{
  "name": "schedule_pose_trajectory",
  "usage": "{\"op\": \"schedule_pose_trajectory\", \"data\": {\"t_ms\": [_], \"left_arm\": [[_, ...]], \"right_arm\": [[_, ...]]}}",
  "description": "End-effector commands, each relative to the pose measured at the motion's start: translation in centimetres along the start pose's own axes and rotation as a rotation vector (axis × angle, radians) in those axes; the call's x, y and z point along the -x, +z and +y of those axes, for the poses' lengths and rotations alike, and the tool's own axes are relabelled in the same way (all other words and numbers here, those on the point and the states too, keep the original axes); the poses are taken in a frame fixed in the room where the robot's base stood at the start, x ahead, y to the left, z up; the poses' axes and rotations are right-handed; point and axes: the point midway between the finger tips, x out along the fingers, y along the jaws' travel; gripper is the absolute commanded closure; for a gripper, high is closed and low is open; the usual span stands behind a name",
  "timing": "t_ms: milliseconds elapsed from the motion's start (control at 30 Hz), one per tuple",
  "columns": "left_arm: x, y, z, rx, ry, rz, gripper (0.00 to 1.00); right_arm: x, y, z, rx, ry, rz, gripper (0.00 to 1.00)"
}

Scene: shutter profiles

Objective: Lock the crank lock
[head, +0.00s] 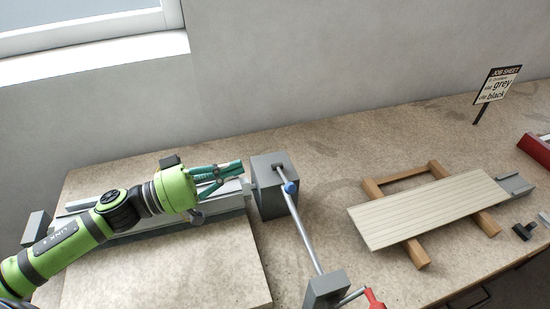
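A grey block (266,200) stands at the middle of the table, with a metal crank rod (306,238) running from its top toward the front. The rod carries a blue collar (291,187) near the block. Its lower end meets a smaller grey block (326,291), beside which a red handle (373,299) shows, cut by the bottom edge. My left gripper (236,172), with teal fingers, is left of the tall block, above long grey profiles (130,230). It is apart from the red handle. Whether its fingers hold anything is unclear. My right gripper is not in view.
A slatted cream panel (428,212) lies on wooden bars (420,254) at the right. A job sheet sign (495,85) stands behind it. A red tray (536,148) and small dark part (524,231) lie far right. The table between tall block and panel is clear.

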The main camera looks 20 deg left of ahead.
Motion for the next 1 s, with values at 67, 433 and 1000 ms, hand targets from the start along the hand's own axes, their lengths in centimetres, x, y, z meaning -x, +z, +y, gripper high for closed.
{"op": "schedule_pose_trajectory", "data": {"t_ms": [67, 433, 1000], "left_arm": [[-0.6, -0.1, 0.1, 0.001, 0.002, 0.002, 1.00], [-5.6, -0.5, 0.2, 0.000, 0.001, 0.007, 1.00], [-8.9, 2.6, 0.0, 0.006, -0.001, 0.004, 1.00]], "right_arm": [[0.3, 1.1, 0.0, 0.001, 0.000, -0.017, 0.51], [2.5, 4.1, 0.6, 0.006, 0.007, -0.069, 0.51], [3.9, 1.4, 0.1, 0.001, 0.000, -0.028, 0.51]]}}
